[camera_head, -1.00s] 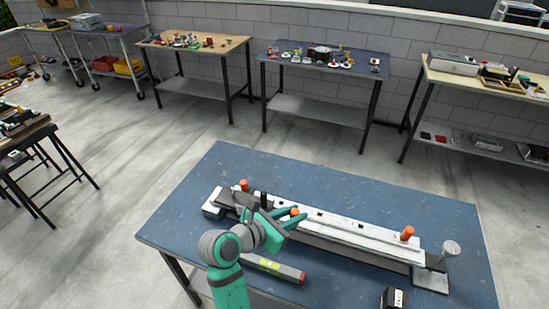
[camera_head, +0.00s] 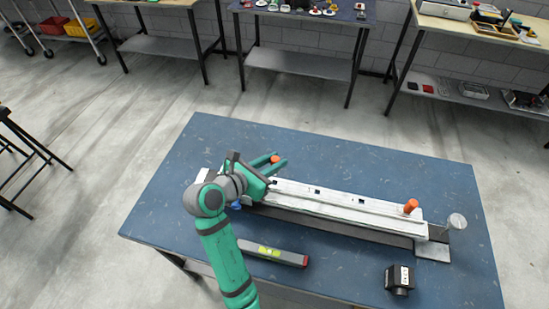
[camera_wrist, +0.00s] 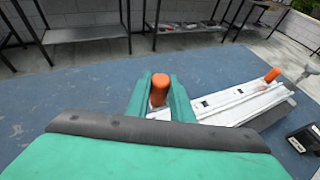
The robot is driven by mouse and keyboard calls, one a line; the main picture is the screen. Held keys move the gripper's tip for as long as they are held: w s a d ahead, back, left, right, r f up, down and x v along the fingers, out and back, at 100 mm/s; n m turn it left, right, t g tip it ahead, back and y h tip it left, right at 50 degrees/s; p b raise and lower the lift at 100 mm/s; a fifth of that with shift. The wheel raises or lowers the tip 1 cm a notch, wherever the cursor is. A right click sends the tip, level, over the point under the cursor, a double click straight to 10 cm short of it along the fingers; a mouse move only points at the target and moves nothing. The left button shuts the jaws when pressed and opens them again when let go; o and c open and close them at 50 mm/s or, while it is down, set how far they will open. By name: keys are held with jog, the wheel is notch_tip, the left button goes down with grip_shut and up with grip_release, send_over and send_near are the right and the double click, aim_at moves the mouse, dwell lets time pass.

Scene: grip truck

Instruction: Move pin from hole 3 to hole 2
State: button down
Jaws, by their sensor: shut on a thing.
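My gripper (camera_head: 277,162) is shut on an orange pin (camera_head: 275,159), with a green finger on each side of it. The same pin (camera_wrist: 159,88) stands roughly upright between the fingers in the wrist view. The gripper is over the left part of a long pale rail (camera_head: 345,205) with a row of small dark holes. Another orange pin (camera_head: 411,206) stands near the rail's right end. The rail's left part is mostly hidden by my arm. The held pin's lower end is hidden, so I cannot tell its exact height over the rail.
A level with a yellow-green vial (camera_head: 272,253) lies in front of the rail on the blue table (camera_head: 400,165). A black box (camera_head: 399,280) stands at the front right. A clear round-topped piece (camera_head: 456,222) is at the rail's right end. The table behind the rail is clear.

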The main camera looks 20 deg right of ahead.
notch_tip(320, 180, down, 7)
jog(key=shift+s+r, duration=0.2)
jog(key=shift+s, duration=0.15)
dwell(0.8)
jog(key=shift+f, duration=0.1)
jog(key=shift+w, duration=0.1)
jog(key=c, duration=1.5)
grip_release()
jog(key=shift+c, duration=0.2)
jog(key=shift+o, duration=0.3)
jog(key=shift+f, duration=0.1)
jog(key=v, duration=0.5)
jog(key=r+v, duration=0.1)
jog(key=v, duration=0.5)
jog(key=shift+w, duration=0.2)
